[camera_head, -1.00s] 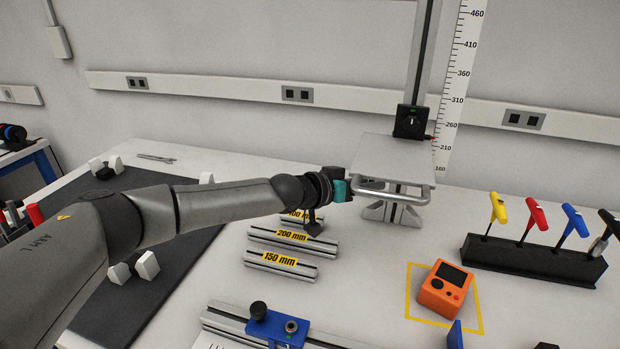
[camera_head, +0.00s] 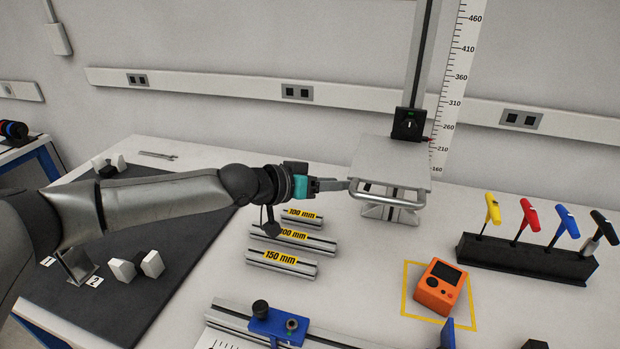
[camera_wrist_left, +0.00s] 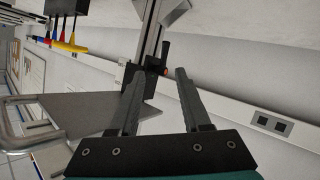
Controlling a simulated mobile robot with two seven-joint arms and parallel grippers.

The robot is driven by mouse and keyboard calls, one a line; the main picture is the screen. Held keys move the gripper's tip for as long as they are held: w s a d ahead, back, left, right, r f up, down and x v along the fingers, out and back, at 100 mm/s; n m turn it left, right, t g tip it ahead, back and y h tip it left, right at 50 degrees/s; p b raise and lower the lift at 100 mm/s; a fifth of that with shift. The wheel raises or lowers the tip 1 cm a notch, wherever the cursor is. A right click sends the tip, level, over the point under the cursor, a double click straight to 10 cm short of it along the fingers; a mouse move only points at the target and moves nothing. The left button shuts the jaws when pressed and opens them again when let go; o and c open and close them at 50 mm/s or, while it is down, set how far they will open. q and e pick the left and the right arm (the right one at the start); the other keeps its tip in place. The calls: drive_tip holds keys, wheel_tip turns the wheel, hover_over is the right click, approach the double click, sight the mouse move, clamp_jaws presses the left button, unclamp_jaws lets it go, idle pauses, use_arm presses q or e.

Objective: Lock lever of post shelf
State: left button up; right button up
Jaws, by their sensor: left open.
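The post shelf is a grey plate (camera_head: 388,158) with a tubular front handle (camera_head: 390,202), on a tall vertical post (camera_head: 424,60). Its black carriage block (camera_head: 409,124) clamps around the post, with a small green mark at its top. In the left wrist view the block (camera_wrist_left: 128,76) lies partly behind one finger, and a black lever (camera_wrist_left: 165,50) stands beside the post beyond the fingertips. My left gripper (camera_head: 346,185) is open and empty, left of the plate near the handle's left end. It also shows in the left wrist view (camera_wrist_left: 157,82). My right gripper is not seen.
A height scale (camera_head: 456,75) stands right of the post. Several labelled profiles (camera_head: 292,236) lie below my left gripper. An orange device (camera_head: 438,287) and a rack of coloured-handled tools (camera_head: 525,260) are at the right. The table between the profiles and the device is clear.

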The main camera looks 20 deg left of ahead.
use_arm(q)
drive_tip(key=v, duration=0.6)
drive_tip(key=shift+p, duration=0.45)
